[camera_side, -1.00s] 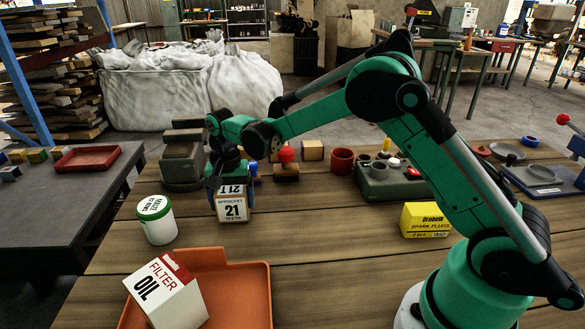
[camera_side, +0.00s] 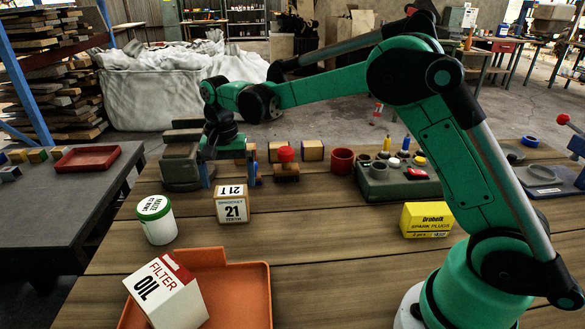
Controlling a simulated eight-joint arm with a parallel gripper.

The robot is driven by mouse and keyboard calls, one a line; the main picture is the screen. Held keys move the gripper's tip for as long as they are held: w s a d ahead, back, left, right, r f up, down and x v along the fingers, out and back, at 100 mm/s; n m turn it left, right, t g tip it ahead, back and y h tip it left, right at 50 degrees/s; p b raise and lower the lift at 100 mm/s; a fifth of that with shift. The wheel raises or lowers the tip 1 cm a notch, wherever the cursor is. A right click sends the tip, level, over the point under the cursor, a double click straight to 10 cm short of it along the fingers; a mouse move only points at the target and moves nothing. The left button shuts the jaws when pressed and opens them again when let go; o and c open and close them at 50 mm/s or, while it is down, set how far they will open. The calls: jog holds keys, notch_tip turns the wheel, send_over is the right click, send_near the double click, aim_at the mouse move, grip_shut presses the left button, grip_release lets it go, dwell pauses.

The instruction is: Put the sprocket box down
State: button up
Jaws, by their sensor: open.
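The sprocket box (camera_side: 234,206), a small white and tan box marked "21 T" and "21 teeth", sits upright on the wooden table. My gripper (camera_side: 228,170) is above and just behind the box, fingers pointing down. It is open and empty, and the whole top of the box shows below it.
A white jar with a green lid (camera_side: 156,222) stands left of the box. An oil filter box (camera_side: 168,293) leans in an orange tray (camera_side: 243,289) in front. A vise (camera_side: 183,160) stands behind left, a red-knobbed block (camera_side: 286,167) behind right. A yellow spark plug box (camera_side: 426,220) stands right; the table between is clear.

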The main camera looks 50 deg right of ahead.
aim_at(231, 191)
notch_tip(231, 191, up, 6)
jog(key=shift+r, duration=0.15)
jog(key=s+d+n+t, duration=0.1)
jog(key=s+n+t, duration=0.6)
jog(key=s, duration=0.9)
jog(key=shift+s+d+f+n, duration=0.2)
jog(key=shift+s+f+n, duration=0.15)
jog(key=shift+n, duration=0.65)
